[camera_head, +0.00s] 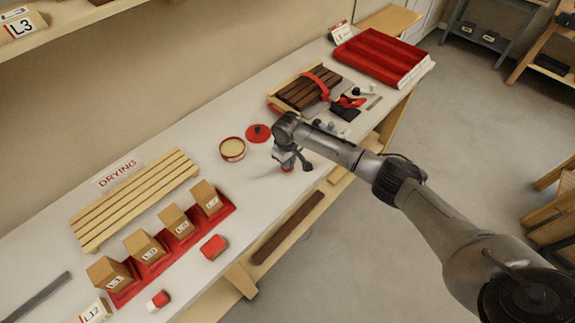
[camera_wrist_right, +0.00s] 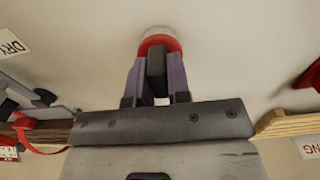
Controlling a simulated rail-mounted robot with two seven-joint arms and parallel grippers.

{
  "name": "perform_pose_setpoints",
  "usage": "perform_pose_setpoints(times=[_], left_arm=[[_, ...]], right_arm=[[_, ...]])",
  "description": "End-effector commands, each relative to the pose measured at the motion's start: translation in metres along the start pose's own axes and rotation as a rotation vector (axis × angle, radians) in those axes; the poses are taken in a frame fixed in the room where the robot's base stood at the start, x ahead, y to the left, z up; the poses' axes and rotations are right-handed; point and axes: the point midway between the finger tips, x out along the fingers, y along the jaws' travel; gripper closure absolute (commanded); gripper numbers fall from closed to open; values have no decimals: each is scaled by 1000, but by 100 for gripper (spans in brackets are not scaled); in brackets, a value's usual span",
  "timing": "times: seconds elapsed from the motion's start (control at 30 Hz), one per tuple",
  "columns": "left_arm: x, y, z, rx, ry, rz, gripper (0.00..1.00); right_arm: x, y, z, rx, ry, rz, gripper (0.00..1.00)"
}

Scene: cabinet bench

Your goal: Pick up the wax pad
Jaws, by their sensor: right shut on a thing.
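The wax pad, a small round thing with a red part and a pale part, is at my right gripper's fingertips in the right wrist view (camera_wrist_right: 160,42). The gripper's fingers also show in the wrist view (camera_wrist_right: 157,75). Whether the pad touches the bench is unclear. My left gripper is not in view.
An open tin of pale wax (camera_head: 232,149) and a red lid (camera_head: 258,133) stand just behind. Boxes in a red rack (camera_head: 148,271), a slatted drying rack (camera_head: 135,197) and a red block (camera_head: 214,246) lie left. A strapped wooden piece (camera_head: 305,92) and red tray (camera_head: 375,55) are beyond.

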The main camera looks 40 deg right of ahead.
Motion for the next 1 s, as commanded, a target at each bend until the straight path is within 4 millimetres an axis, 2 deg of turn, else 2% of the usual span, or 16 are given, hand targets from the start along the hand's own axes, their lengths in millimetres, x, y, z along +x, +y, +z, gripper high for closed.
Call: perform_pose_setpoints(times=[0.27,0.37,0.5,0.8,1.0], left_arm=[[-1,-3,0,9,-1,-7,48],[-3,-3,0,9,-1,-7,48],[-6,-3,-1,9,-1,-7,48],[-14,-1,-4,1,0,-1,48],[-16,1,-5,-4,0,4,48]], right_arm=[[-8,0,0,0,1,0,100],[-20,0,-1,0,3,0,100],[-46,1,-1,1,4,0,100],[-78,28,57,0,0,2,100],[-96,40,84,0,0,1,100]])
